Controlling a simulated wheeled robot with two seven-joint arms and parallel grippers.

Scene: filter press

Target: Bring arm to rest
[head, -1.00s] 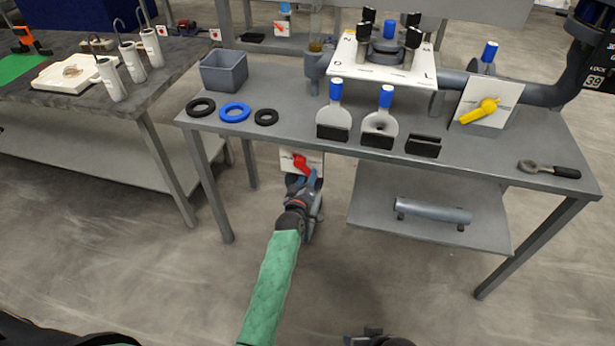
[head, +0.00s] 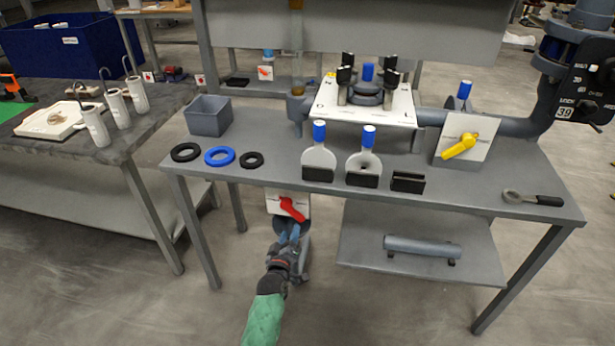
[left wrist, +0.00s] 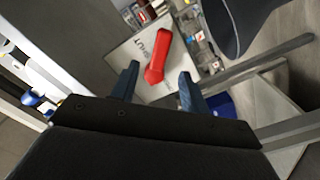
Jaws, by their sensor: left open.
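My left gripper (head: 288,236) is below the front edge of the table, with its arm in a green sleeve coming up from the bottom of the head view. Its blue fingers are apart in the left wrist view (left wrist: 158,82), with nothing held between them. A red lever (head: 292,209) on a white plate (head: 274,203) is just beyond the fingertips. In the left wrist view the red lever (left wrist: 158,58) shows in the gap ahead of the fingers; I cannot tell whether they touch it. My right gripper is not in view.
The grey table (head: 270,130) carries a grey bin (head: 208,116), rings, two blue-topped paddles and a plate with a yellow lever (head: 460,146). A lower shelf (head: 360,245) holds a grey cylinder (head: 422,248). A side bench with white canisters stands left. The floor in front is clear.

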